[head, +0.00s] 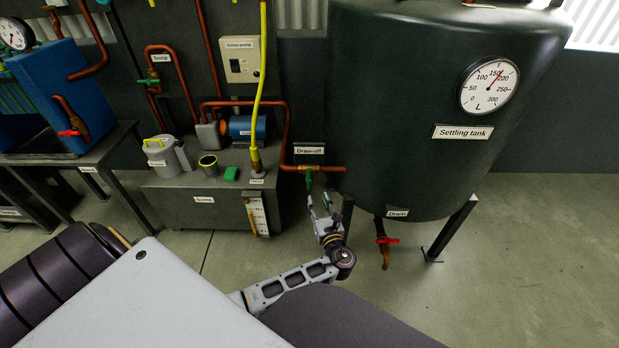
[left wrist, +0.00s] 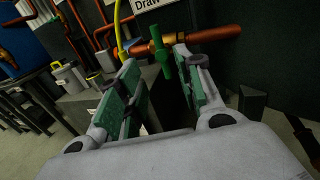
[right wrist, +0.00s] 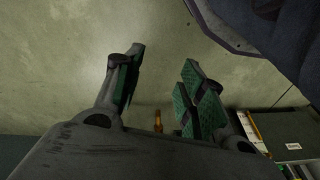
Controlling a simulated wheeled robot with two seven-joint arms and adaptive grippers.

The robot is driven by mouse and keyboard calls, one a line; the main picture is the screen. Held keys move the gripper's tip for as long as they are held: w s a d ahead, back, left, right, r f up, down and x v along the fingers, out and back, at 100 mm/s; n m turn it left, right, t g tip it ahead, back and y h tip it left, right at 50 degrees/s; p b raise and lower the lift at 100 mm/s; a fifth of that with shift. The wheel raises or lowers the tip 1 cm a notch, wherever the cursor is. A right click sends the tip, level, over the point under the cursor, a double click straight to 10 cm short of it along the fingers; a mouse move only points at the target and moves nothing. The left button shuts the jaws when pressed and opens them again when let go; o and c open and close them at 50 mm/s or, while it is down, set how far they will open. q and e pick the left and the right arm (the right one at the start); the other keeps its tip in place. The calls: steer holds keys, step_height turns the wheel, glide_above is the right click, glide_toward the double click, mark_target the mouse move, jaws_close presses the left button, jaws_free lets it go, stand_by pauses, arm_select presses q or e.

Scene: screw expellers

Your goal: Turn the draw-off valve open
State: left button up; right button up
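The draw-off valve has a green lever handle (head: 308,180) on the copper pipe (head: 327,169) under the "Draw-off" label, left of the settling tank (head: 425,110). The lever points down, across the pipe. My left gripper (head: 319,203) is open just below and beside it. In the left wrist view the green lever (left wrist: 159,48) stands at the gap between the open fingertips (left wrist: 157,62), nearer the right finger; whether it touches is unclear. My right gripper (right wrist: 162,58) is open and empty over the floor, outside the head view.
The red-handled drain valve (head: 387,241) and a tank leg (head: 452,228) are right of my left gripper. The sump box (head: 215,205), with a pump (head: 246,127) and a yellow hose (head: 260,95), stands to its left. Clear floor lies at right.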

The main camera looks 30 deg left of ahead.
mark_target(309, 179)
arm_select(q)
steer(key=shift+w, duration=0.1)
steer(key=b+x, duration=0.3)
steer(key=x, duration=0.9)
steer(key=shift+w+a, duration=0.1)
steer(key=shift+w, duration=0.05)
steer(key=shift+w+a, duration=0.45)
steer(key=shift+a, duration=0.05)
arm_select(e)
steer(key=shift+t, duration=0.4)
steer(key=shift+w+a+r, duration=0.1)
steer(key=shift+a+r, duration=0.1)
steer(key=shift+r, duration=0.85)
steer(key=shift+a+r, duration=0.2)
steer(key=shift+r, duration=0.85)
arm_select(q)
jaws_close()
arm_select(e)
steer(key=shift+w, duration=0.15)
